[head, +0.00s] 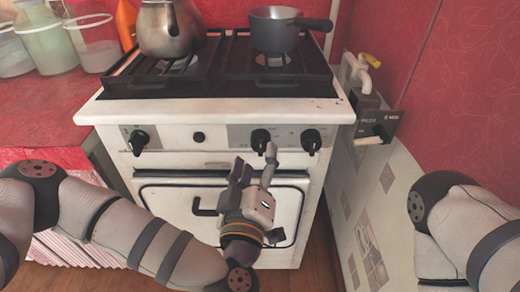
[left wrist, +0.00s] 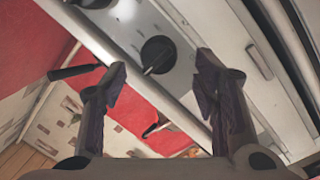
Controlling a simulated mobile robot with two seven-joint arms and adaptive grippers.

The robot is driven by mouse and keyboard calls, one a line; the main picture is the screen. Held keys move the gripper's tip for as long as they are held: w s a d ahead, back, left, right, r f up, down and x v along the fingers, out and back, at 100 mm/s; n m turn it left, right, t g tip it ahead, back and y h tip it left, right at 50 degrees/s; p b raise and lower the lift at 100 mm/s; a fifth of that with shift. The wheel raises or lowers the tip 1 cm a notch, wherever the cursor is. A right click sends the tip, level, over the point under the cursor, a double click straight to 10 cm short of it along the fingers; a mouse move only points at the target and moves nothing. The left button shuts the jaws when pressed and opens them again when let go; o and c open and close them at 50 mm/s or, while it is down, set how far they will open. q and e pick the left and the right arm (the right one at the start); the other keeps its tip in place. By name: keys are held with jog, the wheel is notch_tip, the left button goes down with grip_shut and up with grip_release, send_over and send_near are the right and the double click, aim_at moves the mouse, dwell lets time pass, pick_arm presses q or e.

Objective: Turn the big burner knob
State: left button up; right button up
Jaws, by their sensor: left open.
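The white stove (head: 225,110) has black burner knobs along its front panel: a left knob (head: 139,140), a small one (head: 198,136), a middle-right knob (head: 261,139) and a right knob (head: 311,140). Which one is the big one is hard to tell. My left gripper (head: 254,158) is open and empty, in front of the panel, just below the middle-right knob. In the left wrist view a black knob (left wrist: 158,54) with a pale pointer line shows ahead, between the two fingers (left wrist: 160,66) and apart from them. My right gripper is out of view.
A metal kettle (head: 170,30) and a dark pot (head: 274,30) stand on the black grates. Plastic containers (head: 45,42) stand at left.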

aim_at(259, 150)
pick_arm(q)
jog(key=w, duration=0.4)
jog(key=shift+w+d, duration=0.15)
jog(key=shift+d, duration=0.15)
jog(key=c, duration=1.2)
jog(key=shift+o, duration=0.2)
jog(key=shift+r+m+p, duration=0.3)
jog(key=shift+m+p, duration=0.2)
jog(key=shift+p, duration=0.05)
jog(key=m+p, duration=0.4)
jog(key=shift+r, duration=0.2)
jog(key=m, duration=0.1)
jog(key=m+p, duration=0.1)
jog(key=shift+f+m+g, duration=0.2)
jog(key=shift+m+g, duration=0.1)
jog(key=shift+f+m+y+p, duration=0.1)
jog(key=shift+m+y+p, duration=0.3)
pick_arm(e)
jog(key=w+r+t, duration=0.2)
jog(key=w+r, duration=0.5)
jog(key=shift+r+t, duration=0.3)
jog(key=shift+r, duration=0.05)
pick_arm(q)
jog(key=shift+f, duration=0.1)
